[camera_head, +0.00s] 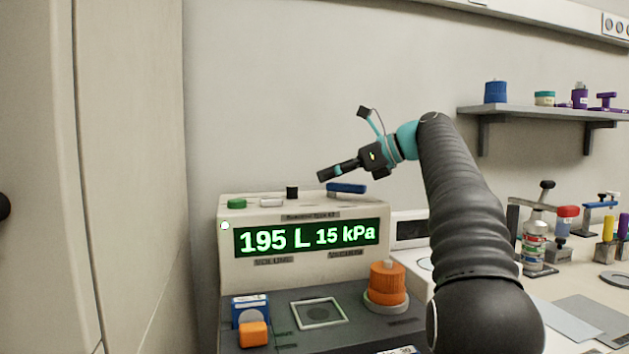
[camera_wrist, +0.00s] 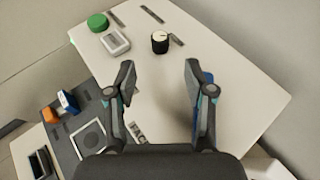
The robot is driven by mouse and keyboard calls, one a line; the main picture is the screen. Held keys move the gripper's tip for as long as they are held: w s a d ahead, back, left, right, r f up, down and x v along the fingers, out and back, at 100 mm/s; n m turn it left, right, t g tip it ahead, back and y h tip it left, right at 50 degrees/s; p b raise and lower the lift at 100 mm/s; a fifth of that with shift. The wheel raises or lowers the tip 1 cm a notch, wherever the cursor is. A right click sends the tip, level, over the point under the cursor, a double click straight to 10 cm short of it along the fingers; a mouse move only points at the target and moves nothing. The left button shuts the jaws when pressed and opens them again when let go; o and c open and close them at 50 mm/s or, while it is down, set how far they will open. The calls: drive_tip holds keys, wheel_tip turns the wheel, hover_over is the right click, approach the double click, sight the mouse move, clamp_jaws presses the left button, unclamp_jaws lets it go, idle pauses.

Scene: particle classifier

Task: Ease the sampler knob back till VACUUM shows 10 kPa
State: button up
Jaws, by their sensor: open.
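A black knob (camera_head: 292,192) with a pale top stands on the upper face of the cream instrument (camera_head: 290,268). In the wrist view the knob (camera_wrist: 160,42) shows a dark pointer line on its top. The green display (camera_head: 308,237) reads 195 L above a VOLUME label and 15 kPa above a VACUUM label. My gripper (camera_head: 322,176) is above the instrument, to the right of the knob and a little higher. In the wrist view my gripper (camera_wrist: 160,72) is open and empty, with the knob beyond the gap between the fingertips, apart from both.
A green button (camera_head: 237,203) and a white switch (camera_head: 271,202) sit left of the knob. A blue handle (camera_head: 346,188) lies to its right, partly behind a finger in the wrist view. An orange ribbed container (camera_head: 387,280) stands in front. A cabinet (camera_head: 140,180) bounds the left.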

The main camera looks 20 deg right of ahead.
sight(292, 187)
drive_tip(key=shift+s+d+r, duration=0.25)
drive_tip(key=shift+s+d, duration=0.1)
drive_tip(key=shift+d, duration=0.15)
drive_tip(key=shift+a, duration=0.1)
